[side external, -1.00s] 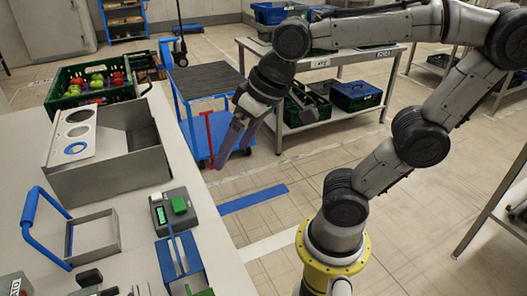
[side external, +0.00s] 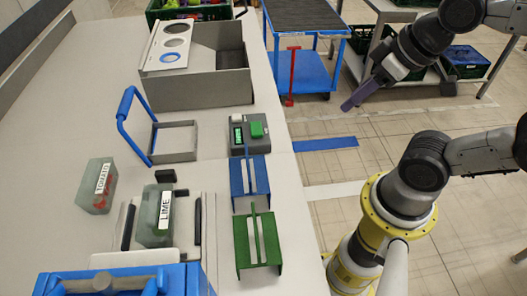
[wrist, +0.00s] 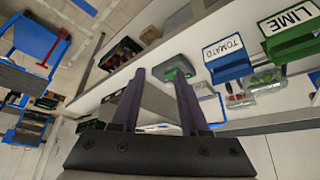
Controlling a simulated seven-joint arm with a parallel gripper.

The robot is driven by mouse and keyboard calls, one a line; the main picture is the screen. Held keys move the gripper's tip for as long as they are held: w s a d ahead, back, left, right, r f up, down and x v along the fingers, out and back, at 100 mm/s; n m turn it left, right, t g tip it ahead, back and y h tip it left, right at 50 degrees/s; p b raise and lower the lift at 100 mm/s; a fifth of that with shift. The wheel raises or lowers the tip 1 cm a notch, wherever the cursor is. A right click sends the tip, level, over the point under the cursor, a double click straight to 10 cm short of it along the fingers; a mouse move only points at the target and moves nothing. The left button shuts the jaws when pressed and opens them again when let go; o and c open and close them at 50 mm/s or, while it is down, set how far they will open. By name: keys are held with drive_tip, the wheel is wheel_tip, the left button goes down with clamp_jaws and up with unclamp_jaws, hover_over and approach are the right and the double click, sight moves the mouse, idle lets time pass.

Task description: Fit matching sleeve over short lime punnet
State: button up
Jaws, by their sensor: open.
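The lime punnet (side external: 148,228) is a pale translucent box labelled LIME, standing on a white plate between dark rails on the bench. A green sleeve (side external: 258,242) lies to its right near the bench edge; its LIME label shows in the wrist view (wrist: 291,20). A blue sleeve (side external: 249,187) lies just beyond it, and reads TOMATO in the wrist view (wrist: 226,48). My gripper (side external: 352,101) is open and empty, beyond the bench edge over the floor, to the right of both sleeves. Its two purple fingers stand apart in the wrist view (wrist: 157,75).
A TOMATO punnet (side external: 95,200) stands left of the lime punnet. A blue handle (side external: 124,105) and a grey frame (side external: 177,154) are behind them. A scale with a green display (side external: 250,145) and a grey open box (side external: 225,82) stand farther back. A blue cart (side external: 313,78) is beyond the bench.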

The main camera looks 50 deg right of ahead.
idle(0.3)
drive_tip(key=w+a+r+m+g, duration=0.3)
drive_tip(key=w+a+r+m, duration=0.45)
drive_tip(key=m, duration=0.25)
drive_tip(key=g, duration=0.3)
hover_over(248, 165)
wheel_tip(248, 165, down, 4)
drive_tip(key=shift+n, duration=0.5)
drive_tip(key=shift+f, duration=7.1)
